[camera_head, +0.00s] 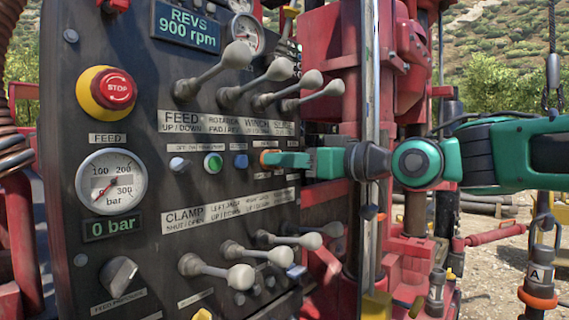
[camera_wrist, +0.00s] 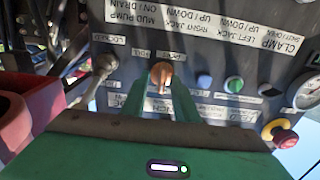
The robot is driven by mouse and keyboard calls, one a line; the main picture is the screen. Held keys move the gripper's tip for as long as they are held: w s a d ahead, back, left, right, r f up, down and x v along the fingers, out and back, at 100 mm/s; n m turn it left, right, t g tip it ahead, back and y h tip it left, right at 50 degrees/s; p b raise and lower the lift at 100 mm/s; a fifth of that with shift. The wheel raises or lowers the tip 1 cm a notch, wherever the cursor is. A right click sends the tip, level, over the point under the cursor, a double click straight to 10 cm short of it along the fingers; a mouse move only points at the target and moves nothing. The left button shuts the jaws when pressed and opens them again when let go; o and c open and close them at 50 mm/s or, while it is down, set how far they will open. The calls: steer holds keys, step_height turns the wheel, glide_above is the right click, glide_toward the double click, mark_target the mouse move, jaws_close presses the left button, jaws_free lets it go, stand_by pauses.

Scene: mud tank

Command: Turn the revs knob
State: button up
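A small orange knob (camera_head: 268,158) sits on the dark control panel, at the right end of a row of small controls. It also shows in the wrist view (camera_wrist: 161,74), which is upside down. Its label is too small to read, so I cannot tell by name that it is the revs knob. My green gripper (camera_head: 284,159) points left at this knob, with its fingertips right beside it. In the wrist view my gripper's fingers (camera_wrist: 162,100) are apart, with panel showing between them and the knob just beyond. Contact is not clear. The REVS display (camera_head: 188,25) reads 900 rpm.
Several grey levers stick out above (camera_head: 322,86) and below (camera_head: 310,241) my gripper. A green button (camera_head: 213,163) and a blue button (camera_head: 241,161) lie left of the knob. A red stop button (camera_head: 115,89) is farther left. The red rig mast (camera_head: 408,220) stands at the right.

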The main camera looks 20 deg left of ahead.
steer(key=shift+a, duration=0.1)
jaws_close()
